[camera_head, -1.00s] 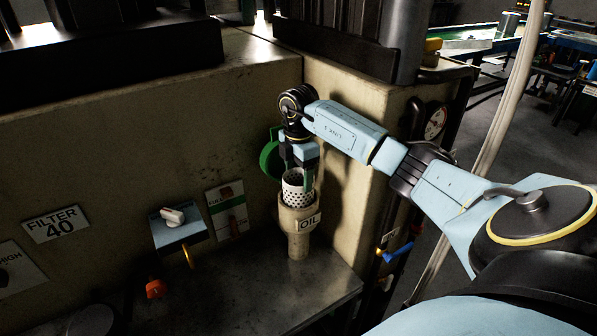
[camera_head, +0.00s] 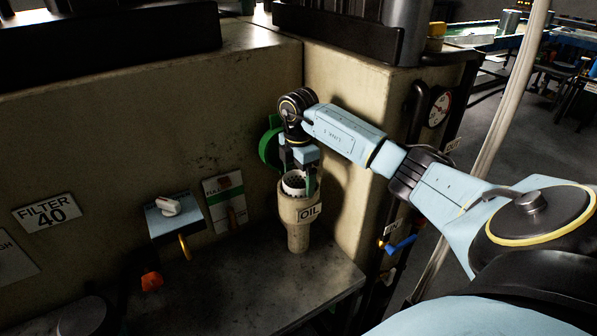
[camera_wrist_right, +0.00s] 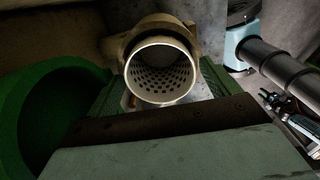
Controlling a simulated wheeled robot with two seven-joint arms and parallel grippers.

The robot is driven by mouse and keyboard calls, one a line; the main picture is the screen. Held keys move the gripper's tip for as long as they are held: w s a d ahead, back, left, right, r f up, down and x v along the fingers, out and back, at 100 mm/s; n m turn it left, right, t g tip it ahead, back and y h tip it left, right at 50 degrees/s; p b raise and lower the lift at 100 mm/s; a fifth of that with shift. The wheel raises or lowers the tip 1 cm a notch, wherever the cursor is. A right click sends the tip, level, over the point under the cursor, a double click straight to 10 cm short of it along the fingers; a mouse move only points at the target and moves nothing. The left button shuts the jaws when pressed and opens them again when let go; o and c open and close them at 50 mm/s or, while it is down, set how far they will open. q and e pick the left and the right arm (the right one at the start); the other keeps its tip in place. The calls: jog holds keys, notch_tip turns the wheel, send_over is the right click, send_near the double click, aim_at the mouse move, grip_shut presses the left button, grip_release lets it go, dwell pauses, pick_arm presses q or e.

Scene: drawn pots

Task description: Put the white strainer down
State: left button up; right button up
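The white strainer (camera_head: 292,182), a perforated cup, sits mostly down inside the mouth of the beige holder labelled OIL (camera_head: 299,214); only its upper rim and holed inner wall show. My right gripper (camera_head: 303,183) is directly above, pointing down. In the right wrist view, the strainer (camera_wrist_right: 162,72) lies between its two green fingers (camera_wrist_right: 162,95), which close on its rim from both sides. The holder (camera_wrist_right: 118,45) shows around the strainer's far side. The strainer's lower part is hidden in the holder. My left gripper is not in view.
A green round-edged part (camera_head: 268,147) is on the wall just left of the gripper. The grey ledge (camera_head: 250,290) below is mostly clear.

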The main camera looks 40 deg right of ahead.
dwell(0.3)
jog(key=shift+r+p, duration=4.45)
jog(key=shift+r, duration=1.7)
jog(key=shift+a, duration=0.1)
